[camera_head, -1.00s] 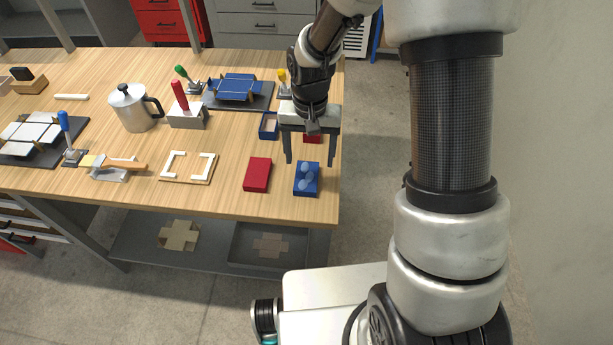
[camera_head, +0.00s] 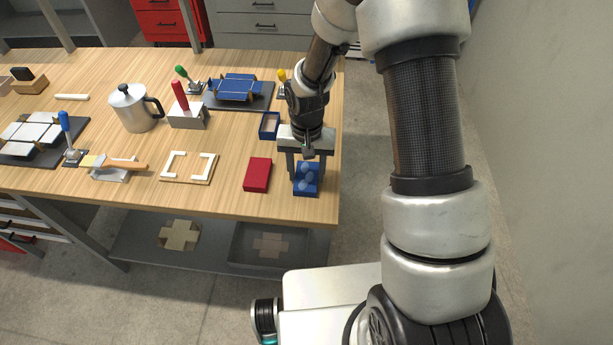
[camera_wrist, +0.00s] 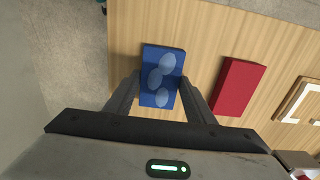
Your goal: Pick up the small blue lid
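The small blue lid (camera_head: 306,184) lies flat near the front right corner of the table, with pale oval marks on its top. It also shows in the wrist view (camera_wrist: 155,90). My gripper (camera_head: 304,185) is open and comes down over the lid. In the wrist view my fingers (camera_wrist: 158,88) stand on either side of the lid, with its near part between them. I cannot tell whether they touch it. No grip on the lid shows.
A red lid (camera_head: 258,174) lies just left of the blue lid and shows in the wrist view (camera_wrist: 238,86). A blue open box (camera_head: 269,126) sits behind. A board with white corner pieces (camera_head: 188,168) lies farther left. The table's front and right edges are close.

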